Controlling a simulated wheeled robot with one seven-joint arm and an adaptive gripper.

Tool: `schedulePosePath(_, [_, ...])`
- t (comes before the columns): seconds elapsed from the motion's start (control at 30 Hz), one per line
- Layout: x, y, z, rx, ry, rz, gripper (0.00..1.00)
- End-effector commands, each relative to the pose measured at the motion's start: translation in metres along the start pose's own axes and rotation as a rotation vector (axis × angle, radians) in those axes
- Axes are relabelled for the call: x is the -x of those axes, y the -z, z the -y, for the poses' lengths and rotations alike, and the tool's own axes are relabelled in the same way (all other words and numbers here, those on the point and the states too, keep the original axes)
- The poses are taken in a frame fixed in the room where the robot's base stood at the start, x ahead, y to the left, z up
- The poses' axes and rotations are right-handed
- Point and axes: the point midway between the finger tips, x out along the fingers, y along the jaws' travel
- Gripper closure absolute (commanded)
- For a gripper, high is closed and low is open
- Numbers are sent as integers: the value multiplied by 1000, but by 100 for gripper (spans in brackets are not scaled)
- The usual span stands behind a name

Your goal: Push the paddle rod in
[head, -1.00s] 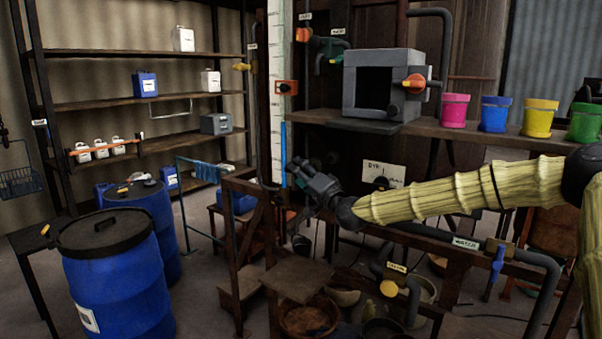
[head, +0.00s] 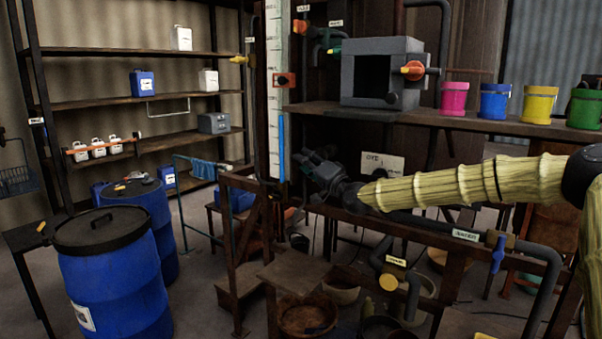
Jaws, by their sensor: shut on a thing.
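My gripper (head: 308,161) is at the end of the pale ribbed arm, in the middle of the head view, just right of the white scale board. Its dark fingers point up and left, below the shelf. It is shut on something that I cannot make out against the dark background. I cannot pick out the paddle rod; the fingers and the dim frame around them may hide it.
The white scale board (head: 275,95) with a blue strip stands left of my gripper. A shelf (head: 430,118) above carries a grey box (head: 383,48) and coloured pots. Grey pipes (head: 415,222) run below my arm. Blue drums (head: 112,290) stand left, with floor between.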

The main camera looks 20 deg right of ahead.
Motion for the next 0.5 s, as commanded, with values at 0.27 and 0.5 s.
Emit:
schedulePosePath(0.27, [-12,28,-24,5,0,-1,100])
schedulePosePath(0.5, [-16,40,-29,5,-2,-1,100])
